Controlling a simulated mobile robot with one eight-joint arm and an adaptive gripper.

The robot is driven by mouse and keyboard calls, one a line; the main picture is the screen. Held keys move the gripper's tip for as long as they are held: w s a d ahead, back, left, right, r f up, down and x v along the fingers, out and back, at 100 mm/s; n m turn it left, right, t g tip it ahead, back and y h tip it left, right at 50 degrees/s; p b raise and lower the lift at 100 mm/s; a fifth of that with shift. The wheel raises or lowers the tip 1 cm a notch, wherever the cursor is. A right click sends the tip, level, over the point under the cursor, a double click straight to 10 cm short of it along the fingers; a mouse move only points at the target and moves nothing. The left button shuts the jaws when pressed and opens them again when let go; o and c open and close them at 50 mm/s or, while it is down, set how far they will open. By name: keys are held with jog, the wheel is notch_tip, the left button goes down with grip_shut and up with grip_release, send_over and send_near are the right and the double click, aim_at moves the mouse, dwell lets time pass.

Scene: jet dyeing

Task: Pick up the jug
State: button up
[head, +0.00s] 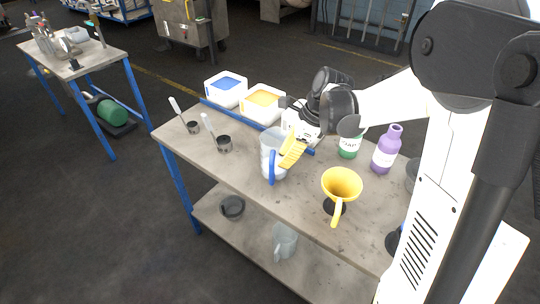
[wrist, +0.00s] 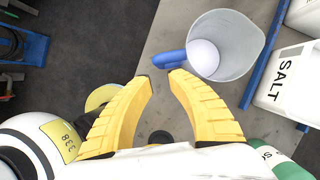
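The jug (head: 270,162) is a translucent grey-white vessel with a blue handle, upright on the table top. In the wrist view the jug (wrist: 232,50) is seen from above, at the upper right, and looks empty. Its blue handle (wrist: 170,59) lies just beyond my yellow fingertips. My gripper (wrist: 161,77) is open with nothing between its fingers. In the head view my gripper (head: 289,160) overlaps the right side of the jug and hides part of it. I cannot tell whether a finger touches it.
A yellow funnel (head: 342,184), a purple bottle (head: 385,152) and a green-and-white bottle (head: 349,146) stand to the right. White tubs with blue (head: 226,88) and yellow (head: 263,101) contents stand behind. Another jug (head: 286,242) sits on the lower shelf.

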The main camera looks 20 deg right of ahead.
aim_at(273, 184)
jog(key=b+x, duration=0.3)
jog(key=x, duration=0.6)
grip_shut()
